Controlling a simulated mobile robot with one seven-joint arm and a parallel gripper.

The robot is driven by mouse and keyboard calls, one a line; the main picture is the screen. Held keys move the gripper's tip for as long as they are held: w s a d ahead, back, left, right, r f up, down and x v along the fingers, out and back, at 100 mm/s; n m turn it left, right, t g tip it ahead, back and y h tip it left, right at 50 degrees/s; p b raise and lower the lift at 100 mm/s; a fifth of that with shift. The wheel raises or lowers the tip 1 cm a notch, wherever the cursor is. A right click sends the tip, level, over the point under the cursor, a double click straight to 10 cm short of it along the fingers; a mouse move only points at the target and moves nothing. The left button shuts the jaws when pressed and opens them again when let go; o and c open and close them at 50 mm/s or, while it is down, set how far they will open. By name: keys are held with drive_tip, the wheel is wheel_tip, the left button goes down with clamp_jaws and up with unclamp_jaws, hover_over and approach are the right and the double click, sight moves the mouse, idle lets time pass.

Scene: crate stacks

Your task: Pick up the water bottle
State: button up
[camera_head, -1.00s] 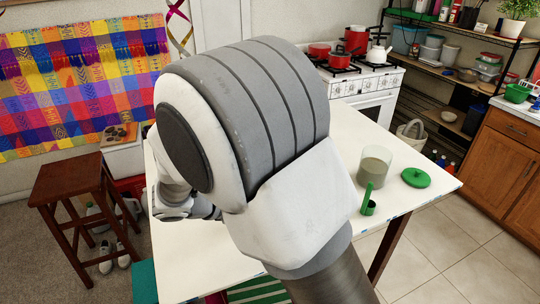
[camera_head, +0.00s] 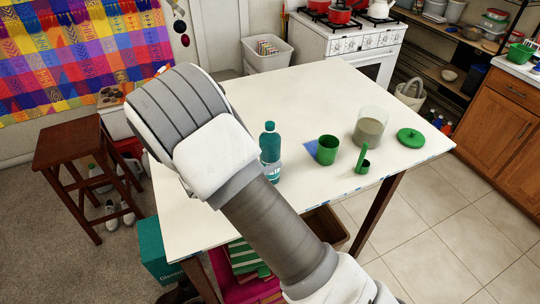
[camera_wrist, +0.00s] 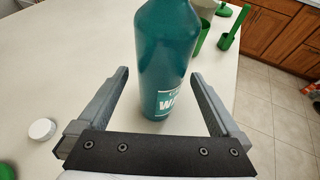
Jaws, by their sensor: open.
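The water bottle (camera_head: 270,150) is teal with a label and stands upright on the white table, right of my arm. In the wrist view the bottle (camera_wrist: 165,50) is large, its top cut off by the frame. My gripper (camera_wrist: 160,75) is open, with one finger on each side of the bottle in that view. Gaps show between the bottle and both fingers, so nothing is held. In the head view my arm hides the gripper.
On the white table (camera_head: 300,95), right of the bottle, stand a green cup (camera_head: 327,150), a green scoop (camera_head: 363,162), a glass jar (camera_head: 370,128) and a green lid (camera_head: 410,138). A white cap (camera_wrist: 41,129) lies left of my gripper in the wrist view.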

drive_tip(key=shift+r+p+x, duration=0.15)
drive_tip(key=shift+p+x, duration=0.3)
drive_tip(key=shift+x, duration=1.1)
drive_tip(key=shift+r+p+x, duration=0.1)
drive_tip(key=shift+p+x, duration=0.3)
drive_tip(key=shift+x, duration=1.15)
drive_tip(key=shift+r, duration=0.1)
clamp_jaws()
